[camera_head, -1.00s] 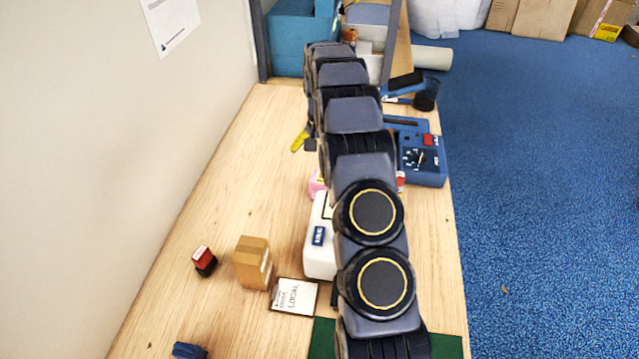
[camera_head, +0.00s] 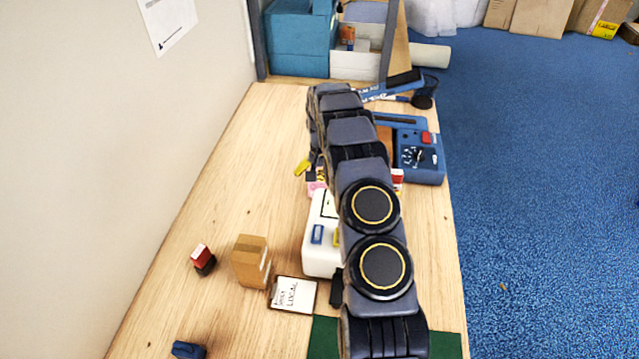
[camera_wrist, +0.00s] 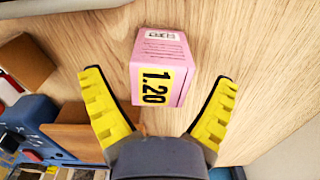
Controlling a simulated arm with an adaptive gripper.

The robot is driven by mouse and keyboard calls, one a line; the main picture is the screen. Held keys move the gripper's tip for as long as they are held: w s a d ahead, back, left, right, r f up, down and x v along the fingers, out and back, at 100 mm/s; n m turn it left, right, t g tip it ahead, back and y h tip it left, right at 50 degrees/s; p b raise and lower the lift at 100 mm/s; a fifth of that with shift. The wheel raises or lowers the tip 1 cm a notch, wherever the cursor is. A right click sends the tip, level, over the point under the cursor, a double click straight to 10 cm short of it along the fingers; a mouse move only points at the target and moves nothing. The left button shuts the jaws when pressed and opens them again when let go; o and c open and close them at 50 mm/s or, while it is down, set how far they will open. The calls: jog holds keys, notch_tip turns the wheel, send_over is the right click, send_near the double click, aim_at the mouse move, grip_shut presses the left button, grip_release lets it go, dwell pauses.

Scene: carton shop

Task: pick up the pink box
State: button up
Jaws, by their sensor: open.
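The pink box (camera_wrist: 160,68) shows in the wrist view, with a yellow label reading 1.20 and a white label on it. In the head view only a small pink part (camera_head: 317,188) shows beside my arm, which hides the rest. My gripper (camera_wrist: 160,95) has yellow ridged fingers spread wide, one on each side of the box's near end. I see wood between each finger and the box, so neither appears to touch it. One yellow finger (camera_head: 302,167) also shows in the head view, left of my arm.
A blue machine (camera_head: 420,160) stands right of my arm, and its edge shows in the wrist view (camera_wrist: 45,125). A brown block (camera_wrist: 25,62) lies left of the pink box. A white device (camera_head: 318,255) and a cardboard box (camera_head: 252,262) stand nearer. The table's left side is mostly clear.

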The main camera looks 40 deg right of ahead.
jog(key=c, duration=1.2)
